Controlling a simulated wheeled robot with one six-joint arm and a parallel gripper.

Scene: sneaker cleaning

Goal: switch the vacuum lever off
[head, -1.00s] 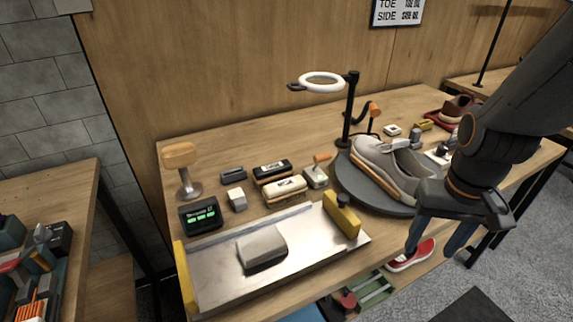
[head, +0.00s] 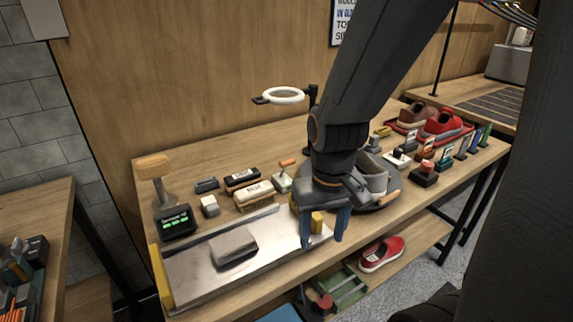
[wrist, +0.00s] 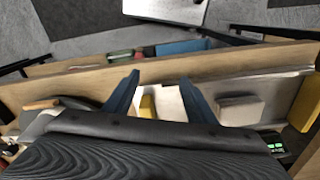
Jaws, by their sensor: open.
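A small pale box with an orange-handled lever (head: 284,176) stands on the workbench behind the metal tray, left of my arm. It looks like the vacuum lever; its exact setting is too small to tell. My gripper (head: 323,240) points down over the right end of the tray, in front of and to the right of the lever box. The lever does not show clearly in the wrist view.
The metal tray (head: 190,281) holds a grey block (head: 234,246). Brushes (head: 254,196) stand behind it. A grey sneaker (head: 374,178) on a turntable is partly hidden by my arm. A ring lamp (head: 283,96) overhangs the bench. Red shoes (head: 443,125) sit at the right.

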